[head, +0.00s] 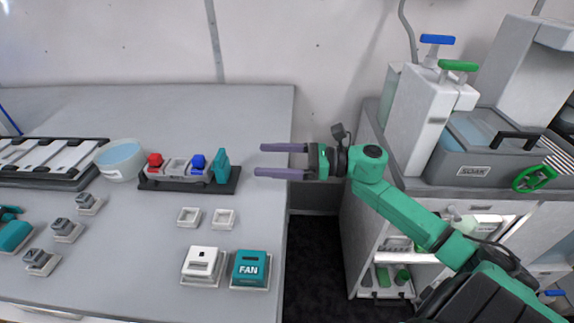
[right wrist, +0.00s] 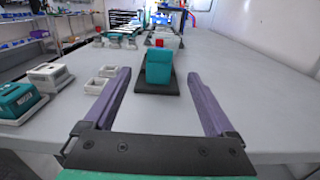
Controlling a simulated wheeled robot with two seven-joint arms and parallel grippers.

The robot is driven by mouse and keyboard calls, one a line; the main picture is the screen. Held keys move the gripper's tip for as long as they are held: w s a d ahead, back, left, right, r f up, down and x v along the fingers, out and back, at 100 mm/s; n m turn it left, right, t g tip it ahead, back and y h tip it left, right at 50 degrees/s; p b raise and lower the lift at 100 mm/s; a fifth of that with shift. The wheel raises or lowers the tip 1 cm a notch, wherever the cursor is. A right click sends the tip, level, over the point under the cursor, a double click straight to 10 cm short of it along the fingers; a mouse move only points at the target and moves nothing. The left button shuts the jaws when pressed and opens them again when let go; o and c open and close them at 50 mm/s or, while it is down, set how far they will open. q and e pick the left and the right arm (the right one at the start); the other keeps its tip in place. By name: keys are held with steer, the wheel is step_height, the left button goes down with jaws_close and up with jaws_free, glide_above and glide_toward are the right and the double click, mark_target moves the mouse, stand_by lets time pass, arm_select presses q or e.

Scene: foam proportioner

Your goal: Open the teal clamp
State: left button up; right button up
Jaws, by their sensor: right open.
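The teal clamp (head: 221,167) stands upright at the right end of a dark base plate on the grey table. The base also carries a red-topped part (head: 155,160), a pale block and a blue-topped part (head: 198,162). My right gripper (head: 257,160) is open and empty, to the right of the clamp and apart from it. In the right wrist view the clamp (right wrist: 159,66) stands ahead, between and beyond the two purple fingers (right wrist: 160,85). My left gripper is not in view.
A teal FAN button (head: 250,268) and a white switch box (head: 203,264) stand near the front. Two small white sockets (head: 224,219) lie between. A bowl (head: 121,160) stands left of the base. A grey SOAK bin (head: 482,165) is at right. Table around the clamp's right side is clear.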

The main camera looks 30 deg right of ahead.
steer(key=v, duration=0.4)
stand_by(0.3)
